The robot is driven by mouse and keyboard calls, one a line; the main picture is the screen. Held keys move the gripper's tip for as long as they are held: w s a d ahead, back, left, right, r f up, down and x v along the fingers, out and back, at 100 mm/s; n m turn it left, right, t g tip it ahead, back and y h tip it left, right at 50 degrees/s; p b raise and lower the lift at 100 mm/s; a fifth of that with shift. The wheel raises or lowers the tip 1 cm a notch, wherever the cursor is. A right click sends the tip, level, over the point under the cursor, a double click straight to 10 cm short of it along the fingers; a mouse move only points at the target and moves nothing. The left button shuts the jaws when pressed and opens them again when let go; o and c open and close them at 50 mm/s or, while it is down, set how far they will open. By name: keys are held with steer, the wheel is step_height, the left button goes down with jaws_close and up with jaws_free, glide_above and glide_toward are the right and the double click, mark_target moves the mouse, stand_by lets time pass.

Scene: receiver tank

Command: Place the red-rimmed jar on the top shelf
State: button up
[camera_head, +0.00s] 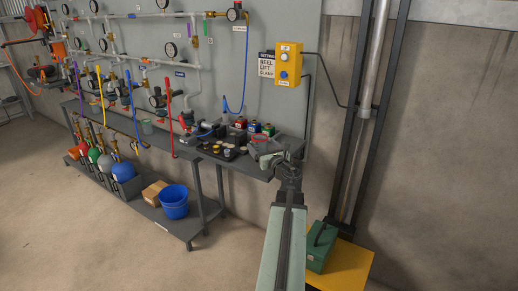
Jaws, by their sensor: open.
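A red ring, which looks like the rim of the red-rimmed jar (259,138), shows at the right end of the grey bench's upper shelf (240,166). The jar's body is hard to make out behind my gripper.
Small red, blue and green cans (254,127) and a dark tray of round parts (222,150) crowd the bench left of my gripper. A blue bucket (174,203) stands on the lower shelf. A green toolbox (320,246) sits on a yellow surface (350,268) at right.

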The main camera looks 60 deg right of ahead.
mark_target(257, 139)
steer(key=shift+d+x, duration=0.2)
steer(key=shift+x, duration=1.1)
steer(key=x, duration=0.4)
steer(key=shift+w+d+f+b, duration=0.2)
steer(key=shift+d+f+b, duration=0.05)
steer(key=shift+f+b, duration=0.1)
steer(key=c, duration=1.6)
step_height(257, 139, up, 10)
steer(key=p, duration=1)
